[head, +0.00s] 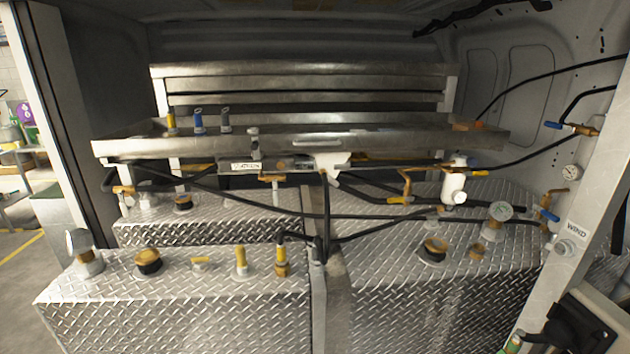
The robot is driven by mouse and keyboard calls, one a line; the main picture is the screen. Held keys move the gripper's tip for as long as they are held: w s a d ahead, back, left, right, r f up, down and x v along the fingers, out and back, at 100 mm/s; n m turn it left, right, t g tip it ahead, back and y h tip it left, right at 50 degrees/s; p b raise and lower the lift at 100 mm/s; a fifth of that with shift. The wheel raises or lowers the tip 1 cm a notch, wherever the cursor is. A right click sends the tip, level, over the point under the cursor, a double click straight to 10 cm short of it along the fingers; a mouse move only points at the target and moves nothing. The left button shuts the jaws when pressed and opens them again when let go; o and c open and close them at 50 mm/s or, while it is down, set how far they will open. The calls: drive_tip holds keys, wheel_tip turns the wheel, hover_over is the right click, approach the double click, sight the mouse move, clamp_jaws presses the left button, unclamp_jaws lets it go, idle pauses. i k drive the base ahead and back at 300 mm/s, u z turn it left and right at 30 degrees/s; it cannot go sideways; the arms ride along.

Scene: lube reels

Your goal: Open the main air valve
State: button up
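A valve with a blue lever (553,125) and brass fittings sits high on the metal post at the right, with a black hose joined to it. A second blue-handled valve (549,214) sits lower on the same post, near a brass fitting. No label in view names either as the main air valve, so I cannot tell which it is. Both levers are small here, and I cannot tell whether either valve is open. I cannot make out my gripper in the head view.
Diamond-plate tanks (180,310) with gauges, caps and fittings fill the front. A metal shelf (400,140) spans above them, with black hoses crossing below. A dark object (578,330) stands at the bottom right by the post. Open floor (22,290) shows at the left.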

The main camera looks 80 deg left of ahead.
sight(124, 210)
drive_tip(key=u, duration=1)
drive_tip(key=k, duration=0.1)
drive_tip(key=u, duration=3)
drive_tip(key=i, duration=1)
drive_tip(key=z, duration=0.05)
